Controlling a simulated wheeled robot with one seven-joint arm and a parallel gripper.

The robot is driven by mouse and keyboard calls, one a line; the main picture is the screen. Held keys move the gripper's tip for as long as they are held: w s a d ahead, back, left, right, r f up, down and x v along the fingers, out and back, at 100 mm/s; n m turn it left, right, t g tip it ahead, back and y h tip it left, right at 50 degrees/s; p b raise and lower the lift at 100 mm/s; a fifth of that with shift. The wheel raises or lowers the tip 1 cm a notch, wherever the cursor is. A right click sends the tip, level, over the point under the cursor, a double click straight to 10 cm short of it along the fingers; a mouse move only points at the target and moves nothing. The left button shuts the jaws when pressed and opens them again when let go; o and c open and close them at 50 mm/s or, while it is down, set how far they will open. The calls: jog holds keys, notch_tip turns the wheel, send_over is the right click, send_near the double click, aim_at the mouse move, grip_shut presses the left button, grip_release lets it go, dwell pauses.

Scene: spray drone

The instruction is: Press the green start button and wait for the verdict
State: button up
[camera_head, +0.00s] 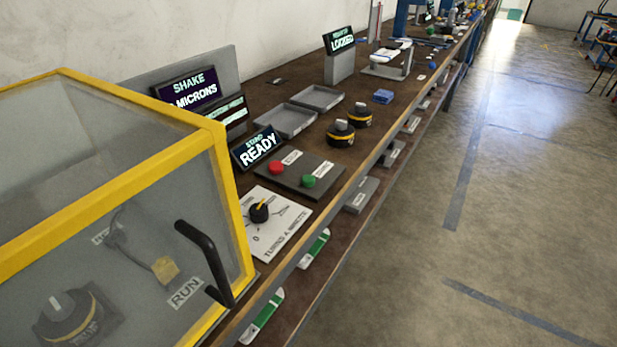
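The green button (308,181) sits on a dark plate (296,194) on the bench, at the middle of the head view. A red button (276,167) is to its left on the same plate. A small tilted display (257,148) behind the plate reads "READY". My gripper does not show in this view.
A yellow-framed clear enclosure (225,180) with a black handle (203,262) fills the left. A dial card (272,222) lies before the button plate. Black-and-yellow round parts (341,134), grey trays (286,120) and a "LOCKED" display (340,41) stand farther along. The right floor is clear.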

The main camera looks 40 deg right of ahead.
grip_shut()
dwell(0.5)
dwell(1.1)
